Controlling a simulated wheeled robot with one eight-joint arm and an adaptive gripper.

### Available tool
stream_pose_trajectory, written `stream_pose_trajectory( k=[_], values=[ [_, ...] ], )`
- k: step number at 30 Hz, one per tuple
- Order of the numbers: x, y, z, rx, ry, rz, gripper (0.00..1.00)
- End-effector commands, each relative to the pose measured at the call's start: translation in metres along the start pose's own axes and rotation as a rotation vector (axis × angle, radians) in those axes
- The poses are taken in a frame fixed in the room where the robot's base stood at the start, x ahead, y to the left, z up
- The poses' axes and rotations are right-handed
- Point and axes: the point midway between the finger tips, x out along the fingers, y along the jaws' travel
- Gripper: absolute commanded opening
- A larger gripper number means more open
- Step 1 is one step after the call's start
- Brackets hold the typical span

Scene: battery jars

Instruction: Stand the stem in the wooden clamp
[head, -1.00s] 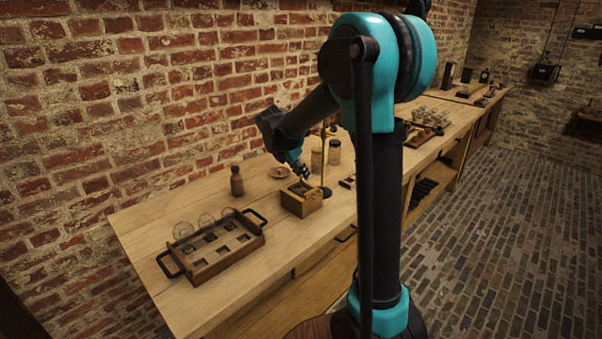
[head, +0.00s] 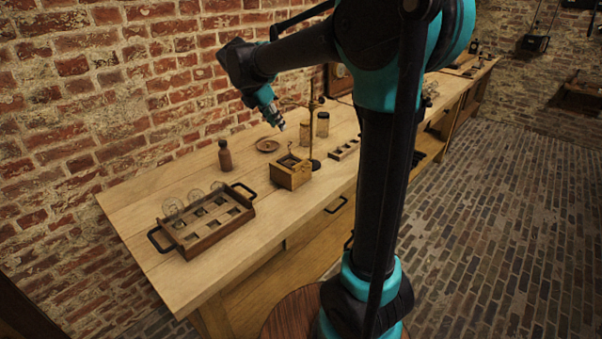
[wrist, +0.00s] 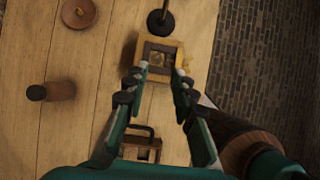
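A small square wooden box with a dark inner frame (head: 288,181), which I take for the wooden clamp, sits on the bench. It also shows in the wrist view (wrist: 161,37), with a small pale brownish piece (wrist: 158,60) inside; I cannot tell if that is the stem. No separate stem is clearly seen. My gripper (head: 280,124) is raised above the bench, behind and above the box. In the wrist view my gripper (wrist: 161,72) has its fingers spread, with nothing visible between them except the box beyond.
An upright rod stand (head: 314,135) stands close behind the box. A brown bottle (head: 225,157), a round dish (head: 267,146), jars (head: 323,124) and a small slotted block (head: 345,149) are near. A handled tray (head: 204,245) with glass pieces lies left. The front bench strip is clear.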

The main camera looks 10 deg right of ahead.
Motion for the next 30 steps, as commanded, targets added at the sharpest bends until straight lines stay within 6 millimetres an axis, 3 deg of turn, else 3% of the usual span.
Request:
stream_pose_trajectory(
  k=[5, 8, 15, 21, 25, 30],
  values=[
    [0.024, -0.034, -0.011, 0.23, 0.048, 0.01, 0.26],
    [0.049, -0.071, -0.027, 0.508, 0.105, 0.016, 0.26],
    [0.106, -0.169, -0.088, 1.281, 0.271, -0.015, 0.26],
    [0.138, -0.235, -0.144, 1.859, 0.403, -0.092, 0.26],
    [0.147, -0.26, -0.17, 2.099, 0.46, -0.139, 0.26],
    [0.152, -0.271, -0.183, 2.227, 0.491, -0.17, 0.26]
  ],
)
